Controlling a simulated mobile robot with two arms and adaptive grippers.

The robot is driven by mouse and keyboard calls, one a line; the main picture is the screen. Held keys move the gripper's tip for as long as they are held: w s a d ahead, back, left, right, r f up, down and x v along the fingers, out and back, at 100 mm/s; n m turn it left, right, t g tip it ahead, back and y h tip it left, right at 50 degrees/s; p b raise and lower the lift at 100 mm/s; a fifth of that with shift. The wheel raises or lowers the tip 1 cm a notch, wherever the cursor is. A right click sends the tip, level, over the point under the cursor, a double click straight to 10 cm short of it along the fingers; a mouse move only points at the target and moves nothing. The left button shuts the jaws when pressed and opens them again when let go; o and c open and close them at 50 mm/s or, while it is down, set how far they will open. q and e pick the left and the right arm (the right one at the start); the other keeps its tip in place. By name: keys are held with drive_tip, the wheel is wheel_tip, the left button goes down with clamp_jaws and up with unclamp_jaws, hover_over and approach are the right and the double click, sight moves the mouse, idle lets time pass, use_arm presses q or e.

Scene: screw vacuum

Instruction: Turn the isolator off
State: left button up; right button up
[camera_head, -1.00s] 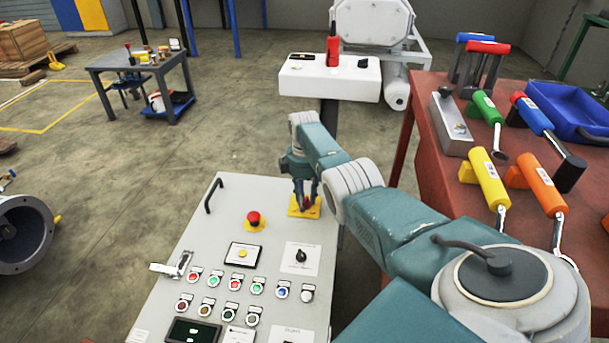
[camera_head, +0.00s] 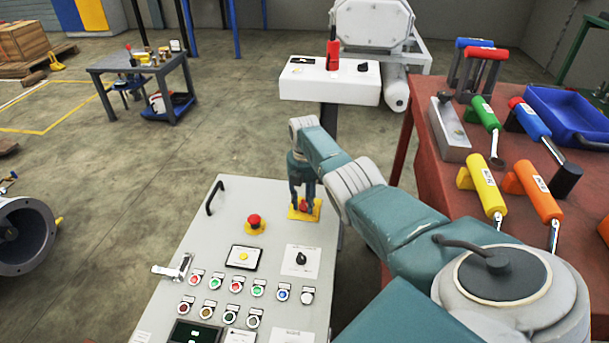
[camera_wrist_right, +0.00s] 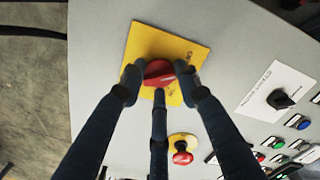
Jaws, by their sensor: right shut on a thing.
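The isolator is a red rotary knob on a square yellow plate (camera_head: 313,212) at the top right of the grey control panel (camera_head: 215,262). In the right wrist view the red knob (camera_wrist_right: 158,71) sits on the yellow plate (camera_wrist_right: 180,46), with the fingers around it. My right gripper (camera_head: 304,205) is shut on the knob; in the wrist view the right gripper (camera_wrist_right: 160,78) has fingers at its left and right sides and one below. The fingers partly hide the knob and the plate's lower part. My left gripper is not in view.
A red emergency stop button (camera_head: 254,220) is left of the isolator. A black selector switch (camera_head: 301,258) and several coloured buttons sit lower. A red table (camera_head: 425,150) with several coloured-handled tools stands at right.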

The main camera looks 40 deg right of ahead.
sight(303, 207)
drive_tip(key=shift+a+n, duration=0.3)
drive_tip(key=shift+n, duration=0.8)
drive_tip(key=shift+f, duration=0.15)
drive_tip(key=shift+c, duration=0.3)
drive_tip(key=o, duration=1.2)
drive_tip(key=shift+a, duration=0.1)
drive_tip(key=shift+d+r, duration=0.2)
drive_tip(key=shift+r, duration=0.2)
wheel_tip(303, 207, up, 11)
drive_tip(key=shift+a+r, duration=0.15)
drive_tip(key=shift+r, duration=0.05)
